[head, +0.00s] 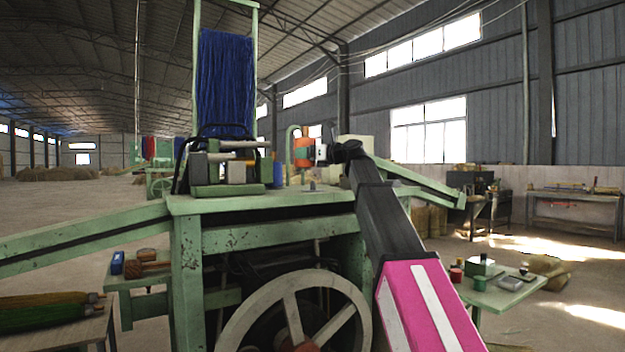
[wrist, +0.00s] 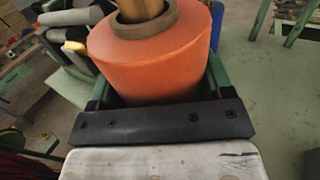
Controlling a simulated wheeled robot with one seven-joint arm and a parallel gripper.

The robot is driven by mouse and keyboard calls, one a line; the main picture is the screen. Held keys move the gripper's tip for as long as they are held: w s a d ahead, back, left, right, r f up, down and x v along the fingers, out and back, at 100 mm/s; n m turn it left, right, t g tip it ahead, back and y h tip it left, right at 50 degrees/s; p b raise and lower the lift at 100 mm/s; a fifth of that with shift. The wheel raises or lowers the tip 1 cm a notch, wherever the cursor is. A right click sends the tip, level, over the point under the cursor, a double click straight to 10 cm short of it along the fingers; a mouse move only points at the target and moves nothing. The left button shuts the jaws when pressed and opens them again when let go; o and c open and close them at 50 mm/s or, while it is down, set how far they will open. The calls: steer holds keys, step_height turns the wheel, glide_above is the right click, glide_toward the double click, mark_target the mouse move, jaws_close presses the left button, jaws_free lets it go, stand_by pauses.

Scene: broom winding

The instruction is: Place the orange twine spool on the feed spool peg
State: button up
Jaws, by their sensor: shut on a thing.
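The orange twine spool (head: 302,153) is held above the green machine table in the head view. In the wrist view, the spool (wrist: 150,65) fills the upper middle, with a brown ring and a wooden piece at its top centre. My gripper (head: 306,152) is shut on the spool from the right. In the wrist view, the green fingers of my gripper (wrist: 160,88) lie on both sides of it. A small grey upright piece (head: 312,186) stands on the table below the spool; I cannot tell whether it is the feed spool peg.
The green machine table (head: 250,203) carries a winding mechanism (head: 222,165) with grey rollers at left. A blue cylinder (head: 278,174) stands close to the spool's left, and a thin green hooped post (head: 289,135) is beside it. A blue bundle (head: 225,85) hangs behind.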

steer(key=w+f, duration=0.1)
steer(key=w, duration=0.1)
steer(key=w+d+f, duration=0.2)
steer(key=w, duration=0.1)
steer(key=shift+w+d+f, duration=0.25)
steer(key=shift+w+f, duration=0.1)
steer(key=shift+f, duration=2.05)
steer(key=shift+f, duration=0.1)
steer(key=o, duration=1.1)
steer(key=shift+c, duration=0.2)
steer(key=shift+d, duration=0.1)
steer(key=v, duration=1.1)
steer(key=shift+s+d, duration=0.25)
steer(key=shift+d, duration=0.1)
